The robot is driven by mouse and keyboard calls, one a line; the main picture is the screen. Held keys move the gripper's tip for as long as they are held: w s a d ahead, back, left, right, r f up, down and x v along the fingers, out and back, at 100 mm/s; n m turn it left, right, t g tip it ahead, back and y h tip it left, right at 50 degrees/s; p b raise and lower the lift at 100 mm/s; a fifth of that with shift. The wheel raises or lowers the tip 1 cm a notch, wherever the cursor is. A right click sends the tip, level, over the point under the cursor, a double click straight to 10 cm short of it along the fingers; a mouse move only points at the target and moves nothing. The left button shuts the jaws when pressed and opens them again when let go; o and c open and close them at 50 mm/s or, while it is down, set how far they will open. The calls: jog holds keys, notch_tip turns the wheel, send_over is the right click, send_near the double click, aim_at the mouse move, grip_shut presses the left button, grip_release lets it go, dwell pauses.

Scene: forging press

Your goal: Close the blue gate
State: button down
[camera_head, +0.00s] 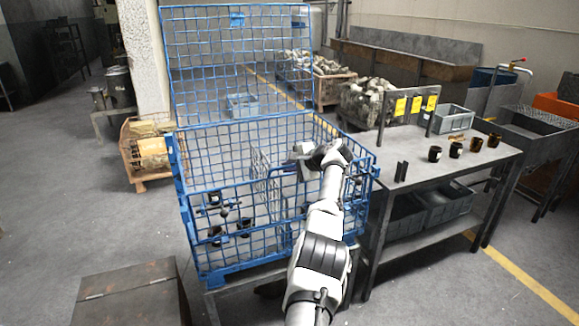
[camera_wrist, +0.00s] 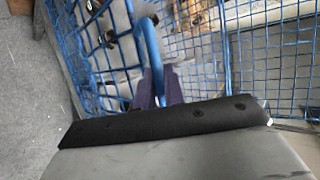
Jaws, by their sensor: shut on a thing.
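A blue wire-mesh crate (camera_head: 228,268) stands in the middle of the head view. A tall blue mesh panel (camera_head: 205,62) stands raised at its back, leaving the top open. A smaller mesh panel (camera_head: 265,185) stands at an angle inside the crate; I cannot tell which panel is the gate. My gripper (camera_head: 303,152) is over the crate's right half. In the wrist view my gripper (camera_wrist: 160,88) is shut on a blue bar (camera_wrist: 152,45), with blue mesh on both sides. The contact is hidden by my arm in the head view.
A metal workbench (camera_head: 425,172) with several dark cups stands close on the crate's right. A brown metal box (camera_head: 130,292) is at front left. A wooden crate (camera_head: 150,180) stands left of the blue crate. Floor (camera_head: 60,190) is clear at left.

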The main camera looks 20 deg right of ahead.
jog(key=shift+w+r, duration=0.15)
jog(key=shift+r, duration=0.1)
jog(key=c, duration=1.9)
grip_release()
jog(key=o, duration=0.4)
jog(key=shift+w+f, duration=0.15)
jog(key=shift+f, duration=0.05)
jog(key=shift+s+d, duration=0.1)
jog(key=shift+s, duration=0.15)
jog(key=shift+b+v, duration=0.5)
jog(key=shift+v, duration=0.55)
jog(key=b+v, duration=0.3)
jog(key=v, duration=0.8)
jog(key=shift+r, duration=0.25)
